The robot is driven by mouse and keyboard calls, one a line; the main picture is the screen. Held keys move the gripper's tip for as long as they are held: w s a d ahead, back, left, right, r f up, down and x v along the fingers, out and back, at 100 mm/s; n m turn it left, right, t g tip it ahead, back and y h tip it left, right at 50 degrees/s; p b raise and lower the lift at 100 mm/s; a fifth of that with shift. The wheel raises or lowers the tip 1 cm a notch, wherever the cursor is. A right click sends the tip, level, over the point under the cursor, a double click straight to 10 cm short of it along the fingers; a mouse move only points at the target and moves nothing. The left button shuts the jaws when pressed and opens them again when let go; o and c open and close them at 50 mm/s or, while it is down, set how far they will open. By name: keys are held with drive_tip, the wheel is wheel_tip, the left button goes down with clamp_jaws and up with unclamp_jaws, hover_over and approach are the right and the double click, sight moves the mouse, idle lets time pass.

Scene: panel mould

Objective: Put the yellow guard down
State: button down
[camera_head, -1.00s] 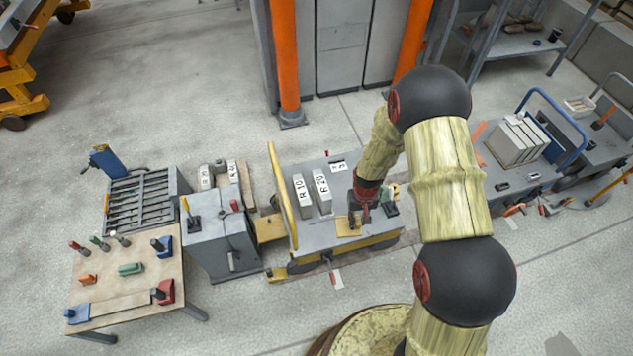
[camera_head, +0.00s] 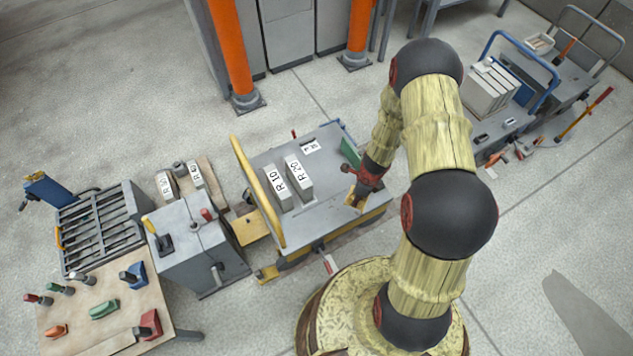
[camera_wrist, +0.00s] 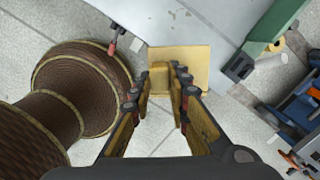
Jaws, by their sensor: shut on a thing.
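The yellow guard (camera_wrist: 181,62) is a small yellow plate with an upright tab. In the wrist view my gripper (camera_wrist: 160,78) is shut on that tab, with a finger on each side. In the head view my gripper (camera_head: 358,190) is at the right front edge of the grey cart top (camera_head: 318,210). The guard (camera_head: 354,199) shows there as a small yellow patch, partly hidden by my gripper. In the wrist view it overlaps the cart's edge, with floor visible beside it. I cannot tell whether it touches the cart.
Blocks marked R 10 (camera_head: 278,187) and R 20 (camera_head: 299,178) stand on the cart, left of my gripper. A green piece (camera_head: 350,152) is at its right rear; it also shows in the wrist view (camera_wrist: 273,28). A yellow rail (camera_head: 257,190) runs along the left edge. The cart's middle front is clear.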

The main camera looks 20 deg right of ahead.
drive_tip(key=s+d+f+m+b, duration=0.2)
drive_tip(key=s+d+f+m, duration=0.15)
drive_tip(key=m, duration=0.35)
drive_tip(key=shift+t+h, duration=0.3)
drive_tip(key=shift+t, duration=0.1)
drive_tip(key=shift+w+a+f+b, duration=0.2)
drive_tip(key=shift+w+f+b, duration=0.3)
drive_tip(key=shift+w+f, duration=1.8)
drive_tip(key=shift+w+a+f+b, duration=0.25)
drive_tip(key=shift+w+f+b, duration=0.2)
drive_tip(key=shift+w+f, duration=1.9)
drive_tip(key=shift+w+a+f+b, duration=0.2)
drive_tip(key=shift+w+f+b, duration=0.3)
drive_tip(key=shift+w+f, duration=1.8)
drive_tip(key=shift+w, duration=0.15)
drive_tip(key=c, duration=1.7)
unclamp_jaws()
